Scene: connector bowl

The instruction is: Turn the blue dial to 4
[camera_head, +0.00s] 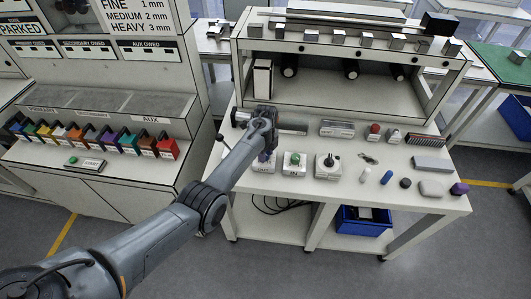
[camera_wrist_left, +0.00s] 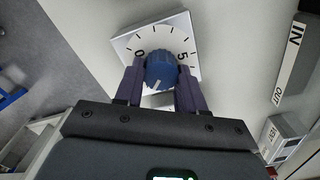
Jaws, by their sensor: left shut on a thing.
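The blue dial (camera_wrist_left: 160,70) shows in the left wrist view, on a white square plate (camera_wrist_left: 152,30) with tick marks, a 0 to the left and a 5 to the right. A short white mark shows on the lower side of the knob; I cannot tell which number it matches. My left gripper (camera_wrist_left: 160,78) is shut on the dial, one purple finger on each side. My right gripper is not in view.
Several small parts lie further right. A raised shelf (camera_head: 340,80) spans the back. A white label block reads IN and OUT (camera_wrist_left: 290,62).

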